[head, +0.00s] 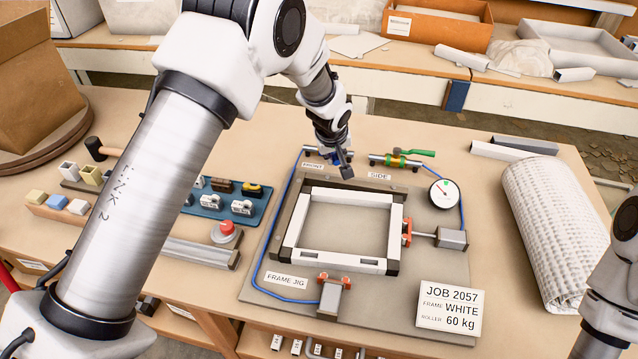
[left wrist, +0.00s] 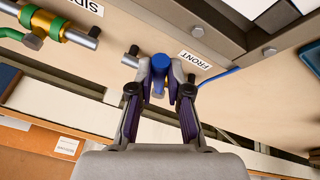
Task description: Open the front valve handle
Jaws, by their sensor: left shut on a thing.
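The front valve, next to the FRONT label (head: 313,166), has a blue handle (left wrist: 160,64). It sits on a pipe at the back edge of the jig board. My left gripper (left wrist: 160,82) has its fingertips closed on either side of the blue handle, and it is shut on it. In the head view my left gripper (head: 338,158) covers most of this valve. The side valve (head: 396,161) has a green handle (head: 420,152) and stands to the right of it; it also shows in the left wrist view (left wrist: 52,27). My right gripper is not in view.
A white frame (head: 342,259) lies in the jig, with a pressure gauge (head: 444,194) at the right. A red button (head: 226,228) and a blue tool tray (head: 211,208) are to the left. A white textured roll (head: 556,225) lies at the right.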

